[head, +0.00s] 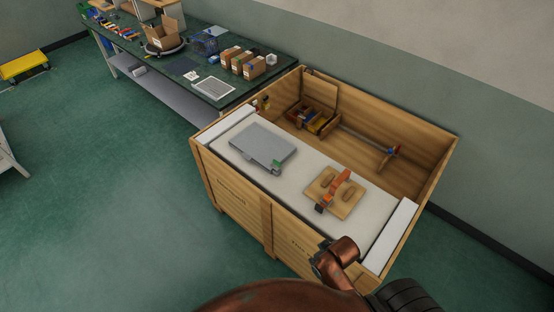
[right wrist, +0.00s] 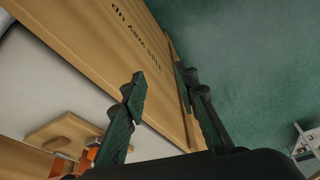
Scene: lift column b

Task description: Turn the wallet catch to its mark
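A flat grey case (head: 262,145), which looks like the wallet, lies on the white surface inside the wooden crate. A small green catch (head: 277,164) sits at its front right corner; its mark is too small to make out. My right gripper (right wrist: 165,105) shows in the right wrist view with its two dark green fingers apart and nothing between them. It is by the crate's front wall, well away from the grey case. In the head view my right arm comes in at the bottom, and I cannot make out the fingers. My left gripper is not in view.
The crate (head: 232,197) has raised wooden walls. A small open box (head: 318,118) stands behind. A green workbench (head: 262,57) with cartons is beyond.

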